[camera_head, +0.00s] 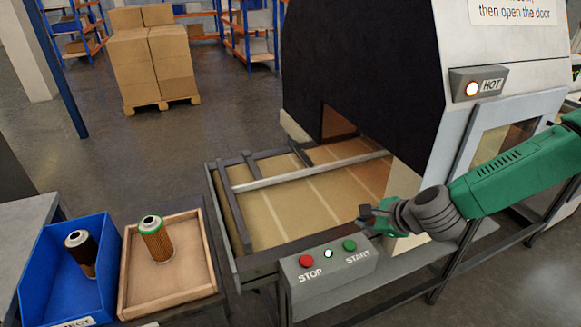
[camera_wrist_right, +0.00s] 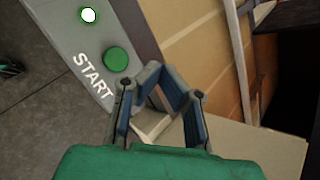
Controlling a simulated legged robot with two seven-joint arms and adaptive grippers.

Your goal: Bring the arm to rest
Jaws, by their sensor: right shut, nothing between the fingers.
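My right gripper (camera_head: 369,218) comes in from the right on a green arm in the head view. It is shut and empty, just to the right of and above the green START button (camera_head: 349,245) on the grey control box (camera_head: 330,267). In the right wrist view the gripper (camera_wrist_right: 170,82) shows its fingers beside the START button (camera_wrist_right: 115,59), apart from it in the picture. The red STOP button (camera_head: 306,261) and a lit white lamp (camera_head: 328,253) sit on the same box. My left gripper is not in view.
A conveyor (camera_head: 234,226) runs into a large machine (camera_head: 365,70) with a lit HOT lamp (camera_head: 471,89). A filter cartridge (camera_head: 155,243) stands in a wooden tray (camera_head: 211,245). Another cartridge (camera_head: 80,255) is in a blue bin (camera_head: 40,292). Stacked boxes (camera_head: 150,60) stand behind.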

